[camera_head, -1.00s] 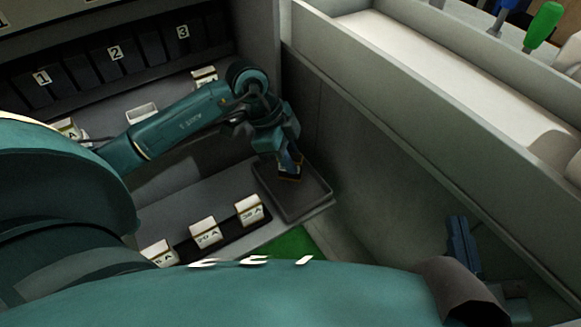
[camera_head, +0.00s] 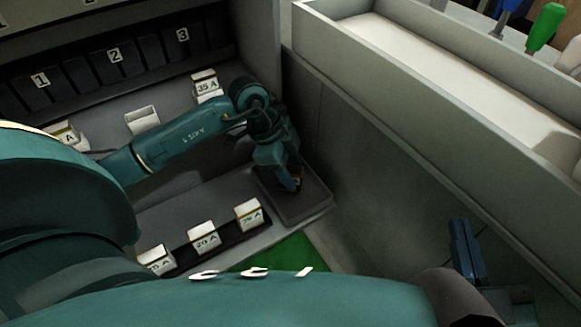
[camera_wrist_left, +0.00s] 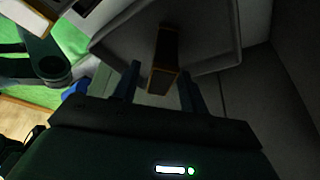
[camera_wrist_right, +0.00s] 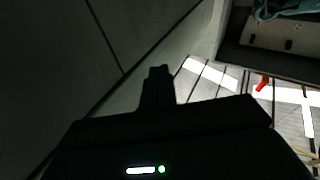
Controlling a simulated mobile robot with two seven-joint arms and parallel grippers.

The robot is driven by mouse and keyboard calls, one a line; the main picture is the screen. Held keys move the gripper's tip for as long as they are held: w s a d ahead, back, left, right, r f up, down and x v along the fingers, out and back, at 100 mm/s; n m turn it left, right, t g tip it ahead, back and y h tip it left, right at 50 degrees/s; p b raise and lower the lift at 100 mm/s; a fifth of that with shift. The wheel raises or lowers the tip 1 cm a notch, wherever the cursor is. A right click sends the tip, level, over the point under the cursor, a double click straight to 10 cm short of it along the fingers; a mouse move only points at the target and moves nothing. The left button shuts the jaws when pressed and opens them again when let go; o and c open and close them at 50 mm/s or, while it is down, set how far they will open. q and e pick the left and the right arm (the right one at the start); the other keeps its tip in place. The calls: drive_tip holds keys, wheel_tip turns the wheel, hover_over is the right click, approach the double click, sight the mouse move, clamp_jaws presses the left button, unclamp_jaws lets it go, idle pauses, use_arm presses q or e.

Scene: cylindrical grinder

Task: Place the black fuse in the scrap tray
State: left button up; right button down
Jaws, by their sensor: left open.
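The black fuse (camera_wrist_left: 163,58), with thin orange edges, is over the scrap tray in the left wrist view. In the head view it is mostly hidden by my left gripper (camera_head: 290,180). The scrap tray (camera_head: 312,205) is a dark, shallow, square tray at the corner of the cabinet shelf; its inside also shows in the left wrist view (camera_wrist_left: 215,35). My left gripper is open, with one finger on each side of the fuse and visible gaps. I cannot tell for sure whether the fuse touches the tray floor. My right gripper (camera_head: 462,245) is away to the right, its fingers together and empty.
White labelled fuses, one marked 20 A (camera_head: 204,238), stand in a front row left of the tray. A 35 A fuse (camera_head: 207,86) and an empty-looking white holder (camera_head: 142,119) are behind. A grey wall (camera_head: 300,130) rises right of the tray.

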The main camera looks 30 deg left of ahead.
use_arm(q)
drive_tip(key=shift+r, duration=0.15)
drive_tip(key=p+v, duration=0.4)
drive_tip(key=v, duration=0.7)
drive_tip(key=s+d+m+g+h, duration=0.2)
drive_tip(key=s+d+m+h, duration=0.45)
drive_tip(key=d, duration=0.65)
drive_tip(key=s+d+r+n+t+h, duration=0.4)
drive_tip(key=d+r+n+t+h, duration=0.3)
drive_tip(key=r+t, duration=0.5)
drive_tip(key=a+f+n+t+y, duration=0.4)
drive_tip(key=f+n+t+y, duration=0.2)
drive_tip(key=y, duration=0.3)
drive_tip(key=shift+a+f+n+t, duration=0.3)
drive_tip(key=shift+f+n, duration=0.25)
drive_tip(key=shift+f, duration=0.1)
use_arm(e)
drive_tip(key=shift+d+r+n+h, duration=0.1)
drive_tip(key=shift+d+n+h, duration=0.3)
drive_tip(key=shift+n+h, duration=0.1)
